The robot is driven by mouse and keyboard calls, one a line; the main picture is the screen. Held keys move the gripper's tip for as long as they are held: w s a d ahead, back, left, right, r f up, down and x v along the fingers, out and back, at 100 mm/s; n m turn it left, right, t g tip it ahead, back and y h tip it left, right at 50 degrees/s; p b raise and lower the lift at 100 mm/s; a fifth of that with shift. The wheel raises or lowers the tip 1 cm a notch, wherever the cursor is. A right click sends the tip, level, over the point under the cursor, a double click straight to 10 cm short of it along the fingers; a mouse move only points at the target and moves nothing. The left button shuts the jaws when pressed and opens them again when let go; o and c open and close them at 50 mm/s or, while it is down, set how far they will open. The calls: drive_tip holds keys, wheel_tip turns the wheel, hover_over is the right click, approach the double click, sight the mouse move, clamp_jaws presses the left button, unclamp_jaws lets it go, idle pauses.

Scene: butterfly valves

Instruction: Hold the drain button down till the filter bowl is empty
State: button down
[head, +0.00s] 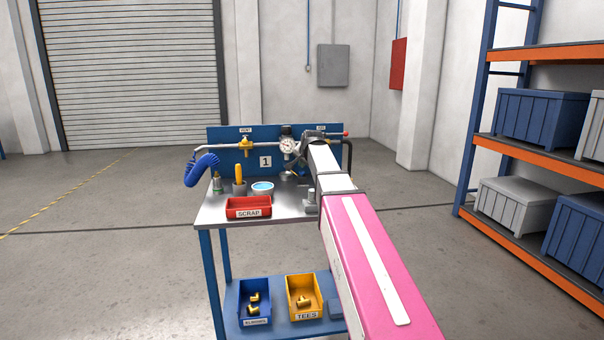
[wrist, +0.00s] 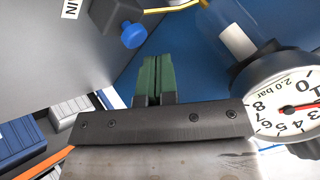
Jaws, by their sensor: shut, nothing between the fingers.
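My gripper (wrist: 154,62) is shut, its green fingers together with nothing between them. A round blue button (wrist: 133,35) on a dark block shows up and left of the fingertips in the wrist view, apart from them in the picture. In the head view the gauge (head: 287,145) shows on the blue panel; my arm hides the button and most of my gripper.
A yellow valve (head: 246,146) is on the pipe left of the gauge. Shelving (head: 545,140) stands right; open floor lies left.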

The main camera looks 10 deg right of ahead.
drive_tip(key=shift+r, duration=0.2)
drive_tip(key=shift+r, duration=2.4)
